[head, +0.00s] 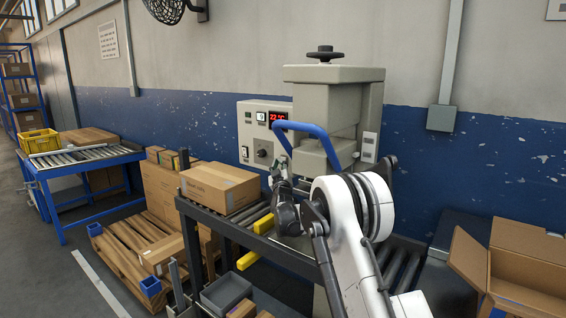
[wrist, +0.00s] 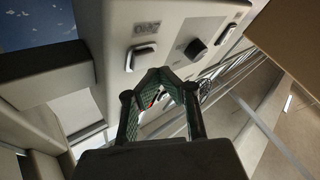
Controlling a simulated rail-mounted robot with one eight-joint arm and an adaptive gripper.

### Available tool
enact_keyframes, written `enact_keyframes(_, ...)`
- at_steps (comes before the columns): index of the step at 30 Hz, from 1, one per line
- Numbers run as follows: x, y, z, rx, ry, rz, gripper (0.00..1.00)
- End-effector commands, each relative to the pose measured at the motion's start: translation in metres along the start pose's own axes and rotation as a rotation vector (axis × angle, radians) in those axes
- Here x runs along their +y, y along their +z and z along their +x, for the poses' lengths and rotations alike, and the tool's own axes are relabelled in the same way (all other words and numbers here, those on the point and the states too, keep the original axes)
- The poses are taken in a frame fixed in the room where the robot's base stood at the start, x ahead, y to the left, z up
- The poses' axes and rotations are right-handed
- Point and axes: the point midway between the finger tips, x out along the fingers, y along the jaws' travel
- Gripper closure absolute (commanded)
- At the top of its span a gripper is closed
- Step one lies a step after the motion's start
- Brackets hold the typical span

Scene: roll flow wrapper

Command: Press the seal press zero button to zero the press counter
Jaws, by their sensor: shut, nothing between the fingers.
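The seal press (head: 330,95) is a beige machine with a black handwheel and a blue bar handle (head: 300,128). Its control box (head: 252,135) has a red-digit display (head: 278,117) and a dark knob (head: 262,153). In the wrist view, a pale raised button (wrist: 143,56) sits on the panel by a small label that looks like ZERO upside down. The knob (wrist: 195,48) is to its right. In the head view the handle and gripper appear to hide this button. My gripper (head: 276,168) is shut and empty, its tips (wrist: 160,74) close to the button; contact cannot be told.
A closed carton (head: 220,187) stands on the roller conveyor (head: 215,215) left of my gripper. Yellow bars (head: 255,257) stick out from the conveyor. An open carton (head: 515,265) is at the right.

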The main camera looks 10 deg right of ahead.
Motion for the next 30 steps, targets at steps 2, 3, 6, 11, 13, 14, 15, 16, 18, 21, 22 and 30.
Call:
enact_keyframes(2, 0.0000, 0.0000, 0.0000, 0.000, 0.000, 0.000, 1.00)
enact_keyframes(3, 0.0000, 0.0000, 0.0000, 0.000, 0.000, 0.000, 1.00)
enact_keyframes(6, 0.0000, 0.0000, 0.0000, 0.000, 0.000, 0.000, 1.00)
enact_keyframes(11, 0.0000, 0.0000, 0.0000, 0.000, 0.000, 0.000, 1.00)
enact_keyframes(13, 0.0000, 0.0000, 0.0000, 0.000, 0.000, 0.000, 1.00)
enact_keyframes(14, 0.0000, 0.0000, 0.0000, 0.000, 0.000, 0.000, 1.00)
enact_keyframes(15, 0.0000, 0.0000, 0.0000, 0.000, 0.000, 0.000, 1.00)
enact_keyframes(16, 0.0001, 0.0000, 0.0000, 0.000, 0.000, 0.000, 1.00)
enact_keyframes(18, 0.0004, 0.0005, 0.0005, 0.000, 0.000, 0.000, 1.00)
enact_keyframes(21, 0.0017, 0.0019, 0.0021, 0.000, 0.000, 0.000, 1.00)
enact_keyframes(22, 0.0022, 0.0025, 0.0028, 0.000, 0.000, 0.000, 1.00)
enact_keyframes(30, 0.0045, 0.0044, 0.0059, 0.000, 0.000, 0.000, 1.00)
